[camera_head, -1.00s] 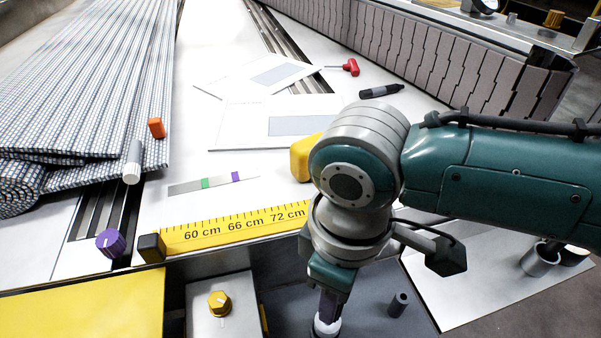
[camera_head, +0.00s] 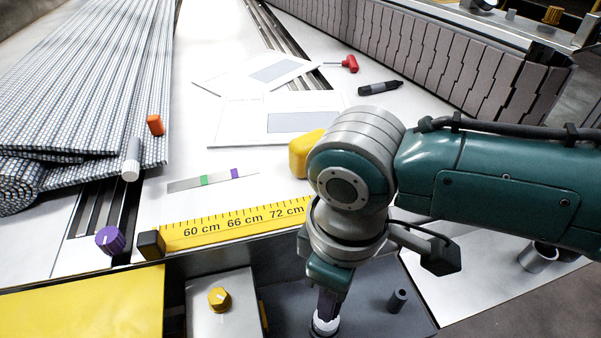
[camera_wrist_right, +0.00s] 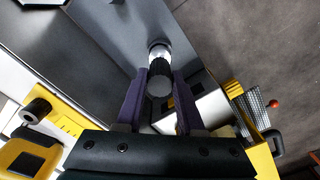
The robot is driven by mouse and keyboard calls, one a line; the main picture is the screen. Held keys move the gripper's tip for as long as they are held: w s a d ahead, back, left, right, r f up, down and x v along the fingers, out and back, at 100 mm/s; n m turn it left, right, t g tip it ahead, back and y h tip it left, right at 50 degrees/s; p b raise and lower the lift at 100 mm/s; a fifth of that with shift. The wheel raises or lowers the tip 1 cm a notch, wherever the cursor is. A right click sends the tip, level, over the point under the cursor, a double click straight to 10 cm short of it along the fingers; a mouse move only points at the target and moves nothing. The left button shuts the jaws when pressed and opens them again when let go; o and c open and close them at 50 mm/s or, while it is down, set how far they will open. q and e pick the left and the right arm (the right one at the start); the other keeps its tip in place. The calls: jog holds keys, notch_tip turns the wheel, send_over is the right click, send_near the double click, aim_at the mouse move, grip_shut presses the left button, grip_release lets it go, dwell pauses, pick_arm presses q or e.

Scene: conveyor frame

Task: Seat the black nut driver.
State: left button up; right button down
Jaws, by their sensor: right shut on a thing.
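My right gripper (camera_wrist_right: 160,95) has purple fingers pointing down over the grey tray surface at the bottom of the head view (camera_head: 328,303). It is shut on the black nut driver, whose dark ribbed handle (camera_wrist_right: 159,70) shows between the fingers in the wrist view. A pale, shiny ring (camera_wrist_right: 159,50) sits at its far end; a white ring also shows below the fingertips in the head view (camera_head: 325,326). I cannot tell whether the ring belongs to the driver or to a holder, nor how deep the driver sits. My left gripper is out of view.
A small dark peg (camera_head: 398,300) stands right of the gripper. A yellow ruler strip (camera_head: 235,225) edges the white table behind. A gold knob (camera_head: 219,299) sits on a grey box to the left. A yellow block (camera_head: 304,153) lies close behind my wrist.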

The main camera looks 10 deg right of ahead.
jog(key=shift+f+b, duration=0.6)
jog(key=shift+f, duration=0.5)
jog(key=shift+c, duration=2.2)
grip_release()
notch_tip(320, 180, up, 10)
jog(key=p, duration=0.4)
